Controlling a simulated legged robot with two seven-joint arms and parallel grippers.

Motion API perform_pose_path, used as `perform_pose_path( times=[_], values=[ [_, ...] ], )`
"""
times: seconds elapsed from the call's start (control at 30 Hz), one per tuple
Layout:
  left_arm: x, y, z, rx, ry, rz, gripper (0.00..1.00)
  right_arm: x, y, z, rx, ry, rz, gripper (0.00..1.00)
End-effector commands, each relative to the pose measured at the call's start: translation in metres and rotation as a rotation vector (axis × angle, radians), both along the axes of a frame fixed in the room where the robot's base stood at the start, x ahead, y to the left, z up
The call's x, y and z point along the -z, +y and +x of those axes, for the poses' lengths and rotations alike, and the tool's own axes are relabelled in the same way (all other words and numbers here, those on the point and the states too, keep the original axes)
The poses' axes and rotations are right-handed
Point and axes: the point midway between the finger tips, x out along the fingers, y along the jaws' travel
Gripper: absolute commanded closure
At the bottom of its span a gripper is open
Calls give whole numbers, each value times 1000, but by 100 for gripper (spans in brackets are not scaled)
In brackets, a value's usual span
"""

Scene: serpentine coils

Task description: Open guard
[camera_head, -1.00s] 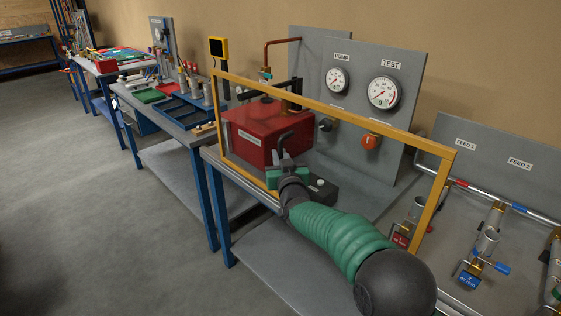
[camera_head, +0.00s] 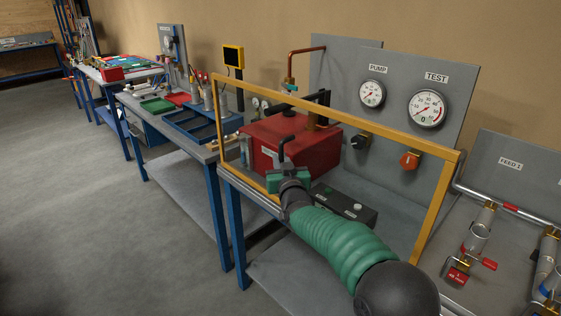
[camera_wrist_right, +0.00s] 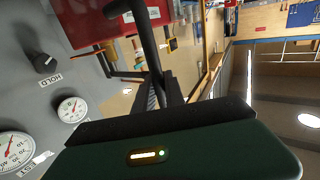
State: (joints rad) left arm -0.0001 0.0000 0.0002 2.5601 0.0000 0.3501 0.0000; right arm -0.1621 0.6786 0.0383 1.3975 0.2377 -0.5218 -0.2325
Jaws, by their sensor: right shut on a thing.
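The guard (camera_head: 345,113) is a yellow-framed see-through panel standing upright in front of the test bench. A bent black handle (camera_head: 284,147) shows at its lower front. My right gripper (camera_head: 286,180), at the end of a green and dark grey arm, is shut on this handle. In the right wrist view the black handle rod (camera_wrist_right: 150,50) runs down between the dark fingers (camera_wrist_right: 163,105); where they grip is partly hidden. The red box (camera_head: 292,142) and a small dark control box (camera_head: 345,208) sit behind the guard. My left gripper is not in view.
A grey panel with the PUMP gauge (camera_head: 372,94), TEST gauge (camera_head: 427,108) and an orange knob (camera_head: 410,160) stands behind. Pipes with red-tagged valves (camera_head: 459,274) lie at right. A bench with a blue tray (camera_head: 190,125) stands at left. The floor at left is clear.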

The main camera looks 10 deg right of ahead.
Motion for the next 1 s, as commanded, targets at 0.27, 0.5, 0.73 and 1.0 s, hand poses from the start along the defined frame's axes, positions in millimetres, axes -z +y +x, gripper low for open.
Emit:
perform_pose_path(
  times=[0.27, 0.5, 0.73, 1.0],
  values=[
    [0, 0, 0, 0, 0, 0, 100, 3, 1, 0, -2, 5, 1, 65],
    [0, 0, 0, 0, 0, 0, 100, 2, 0, 0, 0, 2, 1, 64],
    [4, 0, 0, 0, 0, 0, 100, 2, -1, -17, 0, 2, 1, 64],
    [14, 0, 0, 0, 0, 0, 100, 2, -6, -93, -1, 1, 0, 64]
  ],
)
